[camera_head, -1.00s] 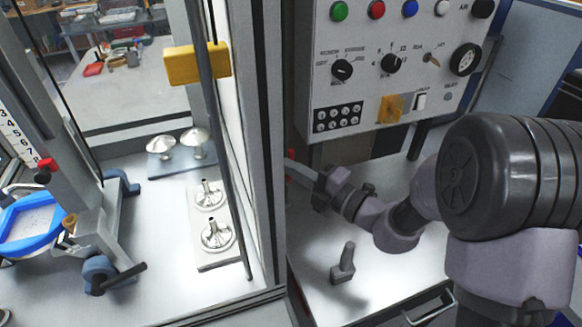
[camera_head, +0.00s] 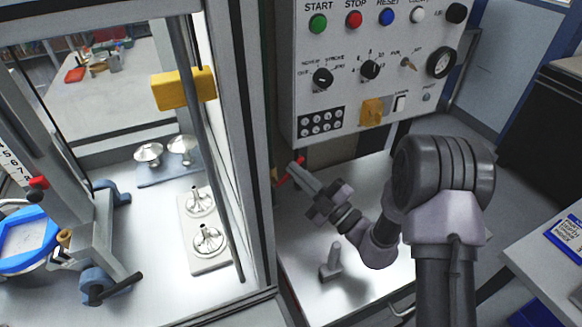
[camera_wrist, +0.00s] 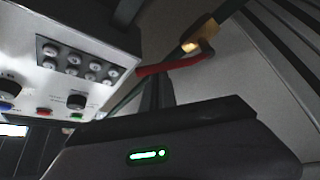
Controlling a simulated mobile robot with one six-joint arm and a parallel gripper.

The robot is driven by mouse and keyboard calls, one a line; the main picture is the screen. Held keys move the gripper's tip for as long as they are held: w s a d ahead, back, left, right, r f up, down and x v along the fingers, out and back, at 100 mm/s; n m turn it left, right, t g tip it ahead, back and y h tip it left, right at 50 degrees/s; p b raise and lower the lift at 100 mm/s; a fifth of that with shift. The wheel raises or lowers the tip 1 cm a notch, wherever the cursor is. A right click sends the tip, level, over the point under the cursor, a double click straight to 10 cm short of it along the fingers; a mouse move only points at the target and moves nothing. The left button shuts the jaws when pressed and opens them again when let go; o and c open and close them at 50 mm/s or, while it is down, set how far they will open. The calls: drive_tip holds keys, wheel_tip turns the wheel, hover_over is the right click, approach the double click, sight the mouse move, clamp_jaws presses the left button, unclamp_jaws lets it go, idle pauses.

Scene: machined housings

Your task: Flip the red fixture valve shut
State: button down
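The red valve lever (camera_head: 289,172) shows by the window frame's edge in the head view, partly hidden by my gripper. In the wrist view the red lever (camera_wrist: 170,66) lies roughly crosswise just beyond my fingertips, with a brass-coloured fitting (camera_wrist: 197,45) at its upper right. My gripper (camera_head: 297,166) reaches up and left to the lever in the head view. Its dark fingers (camera_wrist: 155,90) look close together, with nothing seen between them. I cannot tell whether they touch the lever.
The control panel (camera_head: 345,100) stands above and behind my gripper. A grey upright part (camera_head: 332,262) stands on the white bench (camera_head: 360,292) below my arm. The enclosure's frame post (camera_head: 245,130) is close on the left. A table (camera_head: 548,258) stands at the right.

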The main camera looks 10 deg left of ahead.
wheel_tip(320, 180, down, 5)
drive_tip(key=w+d+p, duration=0.1)
drive_tip(key=d+p, duration=0.1)
drive_tip(key=shift+w+d+f+p, duration=0.2)
drive_tip(key=shift+w+d+p, duration=0.05)
drive_tip(key=shift+w+p, duration=0.1)
idle(0.4)
drive_tip(key=shift+s+f, duration=0.2)
drive_tip(key=shift+f, duration=0.1)
drive_tip(key=shift+d, duration=0.1)
drive_tip(key=s+d+p, duration=0.1)
drive_tip(key=s+d, duration=0.5)
drive_tip(key=d, duration=0.7)
drive_tip(key=shift+s, duration=0.4)
